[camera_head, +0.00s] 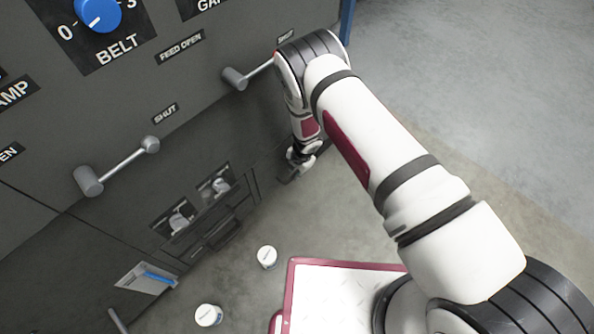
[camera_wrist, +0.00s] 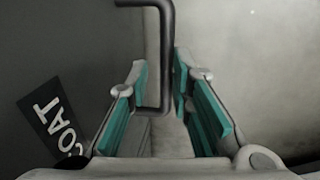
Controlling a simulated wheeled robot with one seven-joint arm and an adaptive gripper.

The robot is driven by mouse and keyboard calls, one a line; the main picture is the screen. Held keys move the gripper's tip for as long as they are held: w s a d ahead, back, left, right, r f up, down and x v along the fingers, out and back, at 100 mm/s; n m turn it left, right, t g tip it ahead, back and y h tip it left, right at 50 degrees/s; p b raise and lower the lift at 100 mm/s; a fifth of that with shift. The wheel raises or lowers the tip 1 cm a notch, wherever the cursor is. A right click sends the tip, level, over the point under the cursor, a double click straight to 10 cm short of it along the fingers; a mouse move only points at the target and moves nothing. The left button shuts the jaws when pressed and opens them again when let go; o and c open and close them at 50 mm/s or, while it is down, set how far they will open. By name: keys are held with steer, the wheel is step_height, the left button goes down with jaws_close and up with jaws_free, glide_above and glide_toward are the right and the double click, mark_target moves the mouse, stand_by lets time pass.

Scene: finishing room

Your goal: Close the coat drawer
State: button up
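The COAT label (camera_wrist: 58,128) is on a dark panel at the left of the wrist view. A dark bent bar handle (camera_wrist: 168,50) runs down the middle of that view. My gripper (camera_wrist: 161,75) has its teal-padded fingers spread, one on each side of the bar. The right finger looks closer to the bar than the left; I cannot tell whether it touches. In the head view my gripper (camera_head: 301,160) is low beside the dark cabinet front, by a small dark handle (camera_head: 289,178). My arm hides part of the front, and I cannot tell how far the coat drawer is out.
The cabinet has levers (camera_head: 118,165) and a blue BELT knob (camera_head: 98,12). Recessed bays (camera_head: 197,202) are low on its front. Two white jars (camera_head: 267,257) (camera_head: 208,315) stand on the floor. A blue-marked tray or card (camera_head: 147,279) is at lower left. Open floor lies right.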

steer(key=shift+o, duration=0.3)
step_height(320, 180, up, 12)
steer(key=s+d, duration=0.1)
steer(key=shift+s+d, duration=0.2)
steer(key=shift+d, duration=0.1)
steer(key=shift+f, duration=0.1)
stand_by(0.4)
